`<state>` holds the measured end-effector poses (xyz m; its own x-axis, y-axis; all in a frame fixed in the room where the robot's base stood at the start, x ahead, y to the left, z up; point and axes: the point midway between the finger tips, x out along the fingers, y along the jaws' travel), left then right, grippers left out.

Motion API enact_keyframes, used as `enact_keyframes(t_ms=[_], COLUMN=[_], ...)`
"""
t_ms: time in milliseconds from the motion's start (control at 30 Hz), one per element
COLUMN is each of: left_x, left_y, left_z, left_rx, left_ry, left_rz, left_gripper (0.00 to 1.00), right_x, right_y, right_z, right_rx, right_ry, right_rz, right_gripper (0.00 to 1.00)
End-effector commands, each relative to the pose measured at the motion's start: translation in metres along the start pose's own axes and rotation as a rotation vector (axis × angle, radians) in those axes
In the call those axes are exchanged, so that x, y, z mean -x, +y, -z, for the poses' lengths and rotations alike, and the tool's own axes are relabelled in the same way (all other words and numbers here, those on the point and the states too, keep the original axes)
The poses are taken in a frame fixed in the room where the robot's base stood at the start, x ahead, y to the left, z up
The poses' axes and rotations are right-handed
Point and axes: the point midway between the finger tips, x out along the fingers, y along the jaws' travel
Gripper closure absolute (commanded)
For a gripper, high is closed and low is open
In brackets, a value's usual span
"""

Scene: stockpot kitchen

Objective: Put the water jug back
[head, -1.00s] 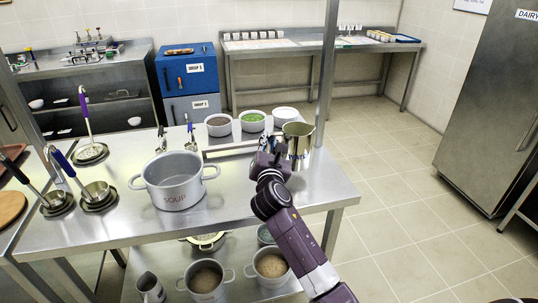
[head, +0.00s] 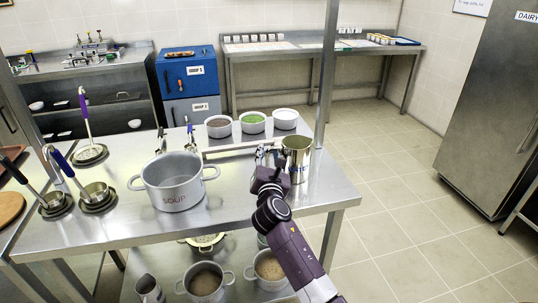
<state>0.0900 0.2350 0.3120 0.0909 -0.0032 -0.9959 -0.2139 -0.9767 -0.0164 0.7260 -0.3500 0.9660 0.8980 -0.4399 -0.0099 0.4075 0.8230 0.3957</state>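The water jug (head: 298,162) is a shiny metal jug with blue lettering low on its side. It is upright near the right end of the steel table (head: 240,198), at or very near the tabletop; I cannot tell whether its base touches. My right gripper (head: 272,160) is at the jug's left side, where the handle is, and appears shut on it; the fingertips are partly hidden. My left gripper is not in view.
A grey soup pot (head: 174,182) stands left of the jug. A steel post (head: 326,80) rises just right of the jug. Ladles (head: 95,192) rest at the left. Pots (head: 204,282) stand on the lower shelf.

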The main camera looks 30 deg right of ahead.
Motion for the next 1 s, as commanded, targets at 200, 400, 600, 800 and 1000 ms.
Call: enact_keyframes(t_ms=[200, 400, 600, 800, 1000], left_x=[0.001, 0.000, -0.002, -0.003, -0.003], left_y=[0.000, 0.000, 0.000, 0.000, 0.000], left_z=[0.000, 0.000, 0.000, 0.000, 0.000], left_rx=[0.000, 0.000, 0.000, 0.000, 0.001], left_ry=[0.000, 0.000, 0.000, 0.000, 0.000], left_rz=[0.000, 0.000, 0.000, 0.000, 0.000], left_gripper=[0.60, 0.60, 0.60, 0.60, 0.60], right_x=[0.017, 0.059, 0.097, 0.117, 0.120], right_y=[0.000, 0.000, 0.000, 0.000, 0.000], right_z=[0.001, 0.001, 0.001, 0.000, -0.001], right_rx=[0.001, 0.000, -0.001, 0.000, 0.000], right_ry=[0.000, 0.001, 0.001, 0.000, -0.001], right_rz=[0.000, -0.001, -0.001, 0.000, 0.000], right_gripper=[0.71, 0.71, 0.71, 0.71, 0.71])
